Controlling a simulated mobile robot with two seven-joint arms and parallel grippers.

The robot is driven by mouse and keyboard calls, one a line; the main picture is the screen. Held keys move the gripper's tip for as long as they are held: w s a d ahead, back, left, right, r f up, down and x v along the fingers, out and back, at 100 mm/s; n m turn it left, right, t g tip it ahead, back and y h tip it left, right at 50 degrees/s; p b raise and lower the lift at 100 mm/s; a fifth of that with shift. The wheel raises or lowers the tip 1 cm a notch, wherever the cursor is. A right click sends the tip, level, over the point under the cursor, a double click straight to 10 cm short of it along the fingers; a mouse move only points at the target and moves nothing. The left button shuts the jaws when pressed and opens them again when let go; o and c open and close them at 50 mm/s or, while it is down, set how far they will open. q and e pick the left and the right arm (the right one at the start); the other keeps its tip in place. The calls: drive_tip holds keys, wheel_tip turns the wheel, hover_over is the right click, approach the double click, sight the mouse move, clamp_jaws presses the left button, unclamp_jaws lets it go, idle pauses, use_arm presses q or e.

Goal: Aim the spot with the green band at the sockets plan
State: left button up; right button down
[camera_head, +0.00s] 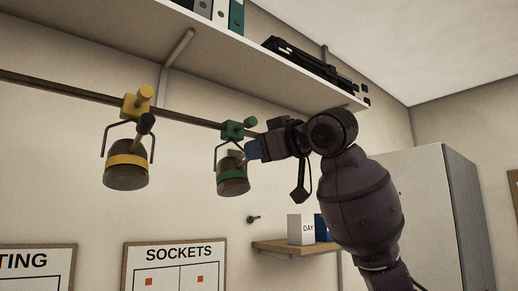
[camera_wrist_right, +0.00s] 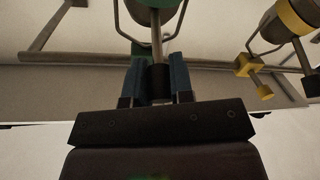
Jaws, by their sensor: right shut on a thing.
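The spot with the green band (camera_head: 232,177) hangs in its fork bracket from a green clamp (camera_head: 236,130) on the rail, its face pointing down. My right gripper (camera_head: 253,150) reaches in from the right, with its blue fingertips beside the top of that spot. In the right wrist view the right gripper (camera_wrist_right: 159,85) is shut on the dark end of the spot's rod-like handle (camera_wrist_right: 157,45). The sockets plan (camera_head: 174,268) is on the wall below, left of this spot, its lower part cut off by the picture edge. My left gripper is not in view.
A spot with a yellow band (camera_head: 126,172) hangs to the left on the same rail (camera_head: 60,88). A shelf (camera_head: 260,75) with binders runs above. A small wooden shelf (camera_head: 285,246) and a grey cabinet (camera_head: 440,215) stand right. Another plan (camera_head: 38,262) is far left.

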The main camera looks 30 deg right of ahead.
use_arm(q)
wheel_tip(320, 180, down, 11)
drive_tip(key=b, duration=1.1)
use_arm(e)
wheel_tip(320, 180, down, 11)
drive_tip(key=w+n+t+y, duration=0.1)
drive_tip(key=t+y, duration=0.3)
drive_tip(key=t, duration=0.5)
drive_tip(key=shift+w+a+n, duration=0.15)
drive_tip(key=shift+w+n, duration=0.1)
drive_tip(key=shift+n, duration=0.65)
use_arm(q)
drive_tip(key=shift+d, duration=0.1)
use_arm(e)
drive_tip(key=shift+r, duration=0.1)
drive_tip(key=c, duration=1)
unclamp_jaws()
drive_tip(key=shift+w, duration=0.15)
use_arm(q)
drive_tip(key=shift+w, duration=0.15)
use_arm(e)
drive_tip(key=shift+r, duration=0.1)
